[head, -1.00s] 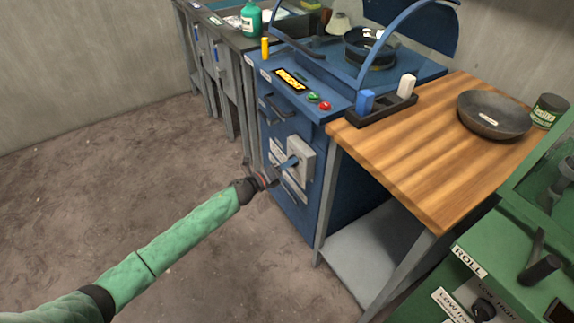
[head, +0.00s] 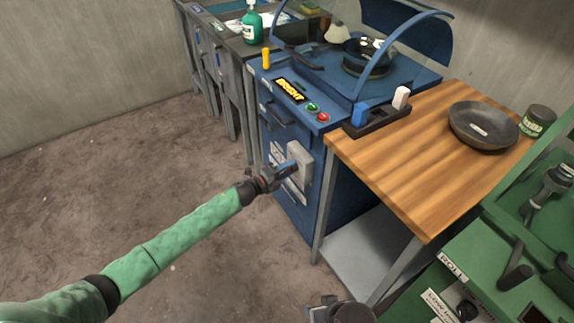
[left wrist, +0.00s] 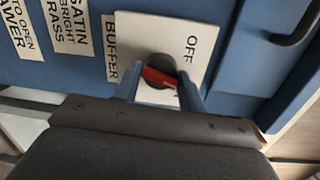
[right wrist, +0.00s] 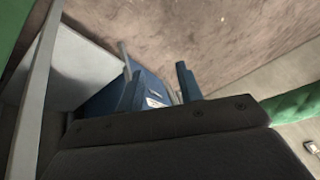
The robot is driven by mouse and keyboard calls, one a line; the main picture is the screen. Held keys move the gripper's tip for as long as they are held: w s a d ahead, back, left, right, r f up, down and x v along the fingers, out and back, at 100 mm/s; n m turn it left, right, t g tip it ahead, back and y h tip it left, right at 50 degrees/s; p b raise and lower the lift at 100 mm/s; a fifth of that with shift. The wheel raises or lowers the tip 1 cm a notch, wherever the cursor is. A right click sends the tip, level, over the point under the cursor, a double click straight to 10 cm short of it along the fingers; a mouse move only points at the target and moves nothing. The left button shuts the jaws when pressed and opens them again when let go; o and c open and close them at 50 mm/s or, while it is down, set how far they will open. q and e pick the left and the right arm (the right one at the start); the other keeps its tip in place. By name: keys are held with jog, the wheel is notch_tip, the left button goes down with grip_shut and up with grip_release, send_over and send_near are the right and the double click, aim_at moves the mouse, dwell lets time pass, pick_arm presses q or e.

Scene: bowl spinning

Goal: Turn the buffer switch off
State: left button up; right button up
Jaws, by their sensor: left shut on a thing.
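The buffer switch is a pale plate (head: 301,158) on the front of the blue cabinet. In the left wrist view its plate (left wrist: 200,32) reads "OFF" in the upper right, with a "BUFFER" label beside it. Its red handle (left wrist: 160,77) sits in a dark round hub, roughly crosswise in that view. My left gripper (head: 290,168) is at the switch, its blue fingers (left wrist: 160,88) on either side of the red handle and shut on it. The lower plate is partly hidden by the gripper. My right gripper (right wrist: 158,85) is open and empty, low near the table.
The blue cabinet carries green and red buttons (head: 323,117) and a hooded machine on top. A wooden table (head: 400,165) beside it holds a pan (head: 482,128), a can and a switch-block tray. A green machine (head: 480,265) stands front right. The floor at left is clear.

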jog(key=s+d+r+g+h+p, duration=0.35)
jog(key=d+r+p, duration=0.45)
jog(key=r, duration=0.5)
pick_arm(q)
jog(key=shift+w+a+r+n+g+h, duration=0.15)
jog(key=shift+n+g, duration=0.2)
jog(key=shift+n, duration=1.5)
jog(key=shift+w+d+n+g+h, duration=0.1)
jog(key=shift+n+g, duration=0.2)
jog(key=shift+n, duration=1.6)
jog(key=shift+w+a+r+n+g+h, duration=0.15)
jog(key=shift+n+g, duration=0.2)
jog(key=shift+n, duration=1.5)
pick_arm(e)
jog(key=shift+m+t+y, duration=0.25)
jog(key=shift+m+y, duration=0.15)
jog(key=shift+y, duration=0.05)
jog(key=shift+w+d+f, duration=0.15)
jog(key=shift+d+f, duration=0.05)
jog(key=shift+f, duration=0.7)
jog(key=shift+w+d+f, duration=0.15)
jog(key=shift+w+f, duration=0.05)
jog(key=shift+f, duration=0.65)
jog(key=shift+w+d+f, duration=0.15)
jog(key=shift+d+f, duration=0.05)
jog(key=shift+f, duration=0.7)
pick_arm(q)
jog(key=shift+s, duration=0.1)
jog(key=o, duration=0.9)
jog(key=shift+f, duration=0.15)
